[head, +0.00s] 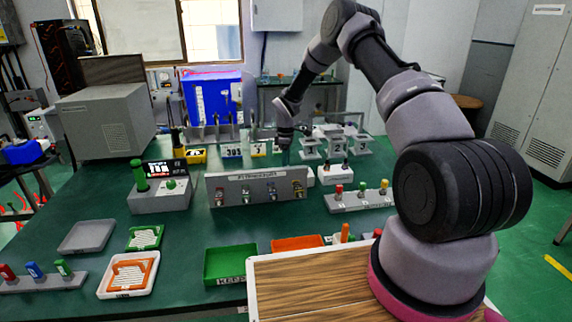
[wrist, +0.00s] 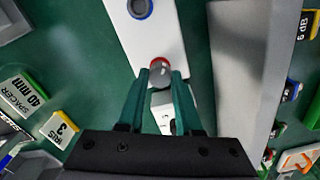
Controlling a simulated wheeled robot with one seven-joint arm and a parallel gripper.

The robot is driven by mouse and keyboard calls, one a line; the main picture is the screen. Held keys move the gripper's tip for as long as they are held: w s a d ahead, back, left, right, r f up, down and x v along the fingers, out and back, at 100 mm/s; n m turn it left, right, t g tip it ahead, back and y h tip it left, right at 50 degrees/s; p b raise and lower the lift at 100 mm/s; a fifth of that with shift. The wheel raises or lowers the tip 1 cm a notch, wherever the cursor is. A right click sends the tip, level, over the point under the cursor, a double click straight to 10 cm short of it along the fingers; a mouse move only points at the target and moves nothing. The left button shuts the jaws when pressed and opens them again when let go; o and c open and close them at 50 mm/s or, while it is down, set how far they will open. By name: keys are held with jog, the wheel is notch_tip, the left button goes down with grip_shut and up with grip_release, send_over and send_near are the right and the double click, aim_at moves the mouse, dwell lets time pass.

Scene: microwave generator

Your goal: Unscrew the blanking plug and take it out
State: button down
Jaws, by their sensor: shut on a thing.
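My gripper (wrist: 160,80) is closed around a small round grey plug with a red edge (wrist: 160,68) in the wrist view. The plug is at the near end of a long white block (wrist: 155,35); I take it for the blanking plug. Whether it is still seated in the block cannot be told. A blue ring (wrist: 139,8) is at the block's other visible end. In the head view my gripper (head: 285,155) points down behind the grey upright panel (head: 240,189), which hides the plug.
A white block with small knobs (head: 335,174) and a stand with coloured knobs (head: 358,200) are to the right. White pedestals (head: 311,150) stand behind. A grey box with a green handle (head: 160,198) is to the left.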

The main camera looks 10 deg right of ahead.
dwell(0.3)
jog(key=c, duration=0.6)
grip_release()
jog(key=shift+o, duration=0.2)
notch_tip(320, 180, up, 11)
jog(key=shift+f, duration=0.1)
